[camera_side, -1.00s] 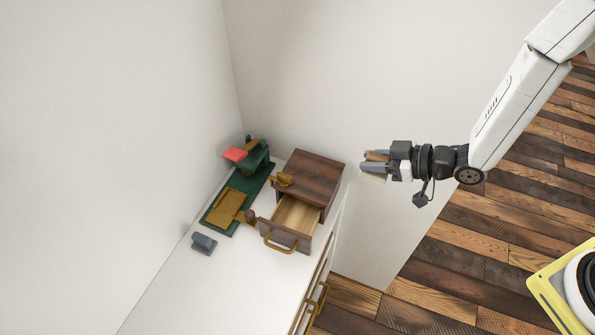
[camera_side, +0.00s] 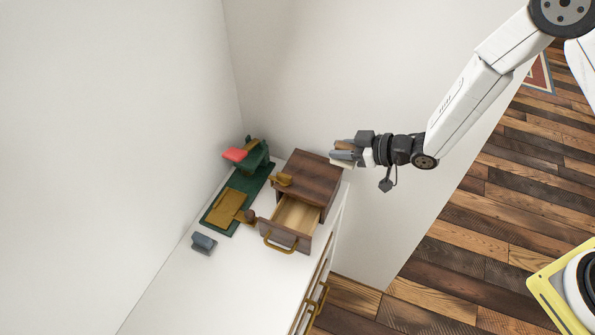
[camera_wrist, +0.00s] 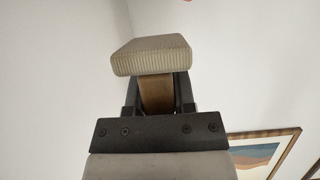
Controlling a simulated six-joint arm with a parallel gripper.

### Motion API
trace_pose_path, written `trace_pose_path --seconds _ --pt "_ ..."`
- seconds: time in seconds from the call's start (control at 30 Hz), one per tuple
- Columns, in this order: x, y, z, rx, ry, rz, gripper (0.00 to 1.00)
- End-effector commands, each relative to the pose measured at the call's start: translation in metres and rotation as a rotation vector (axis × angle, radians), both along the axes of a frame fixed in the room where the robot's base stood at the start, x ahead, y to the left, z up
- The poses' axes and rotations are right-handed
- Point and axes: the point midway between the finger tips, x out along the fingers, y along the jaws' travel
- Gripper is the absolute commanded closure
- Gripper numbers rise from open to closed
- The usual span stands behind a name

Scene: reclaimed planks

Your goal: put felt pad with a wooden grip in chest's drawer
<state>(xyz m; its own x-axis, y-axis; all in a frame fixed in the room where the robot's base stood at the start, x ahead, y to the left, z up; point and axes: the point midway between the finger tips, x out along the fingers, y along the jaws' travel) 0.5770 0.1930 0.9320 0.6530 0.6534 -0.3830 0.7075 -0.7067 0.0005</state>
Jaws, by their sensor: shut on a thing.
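My gripper (camera_side: 347,154) is shut on the felt pad's wooden grip, and the pad (camera_side: 341,164) is held in the air by the right side of the chest in the side view. In the wrist view the pale ribbed felt pad (camera_wrist: 152,57) sits beyond the fingers, with its brown wooden grip (camera_wrist: 156,94) between them. The dark wooden chest (camera_side: 310,172) stands on the white cabinet top. Its drawer (camera_side: 296,216) is pulled open, and the part of its inside that shows is bare.
A small blue-grey block (camera_side: 204,243) lies in front. The cabinet's front-left top is clear.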

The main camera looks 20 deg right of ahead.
Motion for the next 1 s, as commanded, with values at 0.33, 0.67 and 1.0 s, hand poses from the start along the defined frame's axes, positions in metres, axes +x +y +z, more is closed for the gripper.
trace_pose_path --seconds 0.33,0.67,1.0 --pt "0.032 0.011 -0.036 0.000 0.001 0.001 1.00" --pt "0.045 0.015 -0.050 0.001 0.000 0.001 1.00" --pt "0.051 0.017 -0.059 0.001 0.001 0.000 1.00"
